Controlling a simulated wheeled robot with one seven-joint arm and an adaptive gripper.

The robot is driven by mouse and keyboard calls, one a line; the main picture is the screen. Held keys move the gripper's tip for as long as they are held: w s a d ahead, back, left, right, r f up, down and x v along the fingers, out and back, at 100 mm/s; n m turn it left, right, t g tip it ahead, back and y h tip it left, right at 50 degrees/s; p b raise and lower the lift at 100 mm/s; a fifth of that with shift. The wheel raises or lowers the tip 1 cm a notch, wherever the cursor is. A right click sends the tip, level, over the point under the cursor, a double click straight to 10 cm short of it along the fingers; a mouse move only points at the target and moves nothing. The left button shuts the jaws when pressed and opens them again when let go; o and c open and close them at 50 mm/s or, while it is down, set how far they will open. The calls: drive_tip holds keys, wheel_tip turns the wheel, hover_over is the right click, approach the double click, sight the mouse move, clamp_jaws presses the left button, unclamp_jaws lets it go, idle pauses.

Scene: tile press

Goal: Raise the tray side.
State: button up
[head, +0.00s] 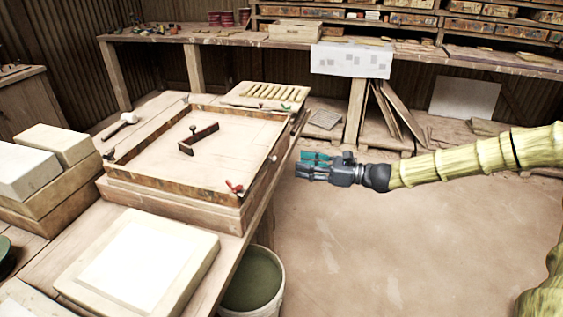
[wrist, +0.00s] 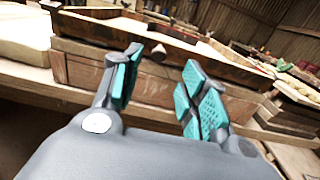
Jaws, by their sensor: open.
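A shallow wooden tray (head: 172,183) with dark, worn side walls lies on a thick wooden base on the bench. Its right side (head: 262,168) faces my gripper and carries a small dark knob (head: 273,157). A brownish knob (wrist: 158,53) shows between the fingertips.
A red-handled catch (head: 235,187) sits at the tray's near right corner. A dark bar with a knob (head: 198,138) lies inside the tray. A slatted board (head: 265,92) stands behind; a pale slab (head: 140,262) and bucket (head: 252,280) are in front. The floor at right is clear.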

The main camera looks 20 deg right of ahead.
drive_tip(key=x, duration=0.8)
clamp_jaws()
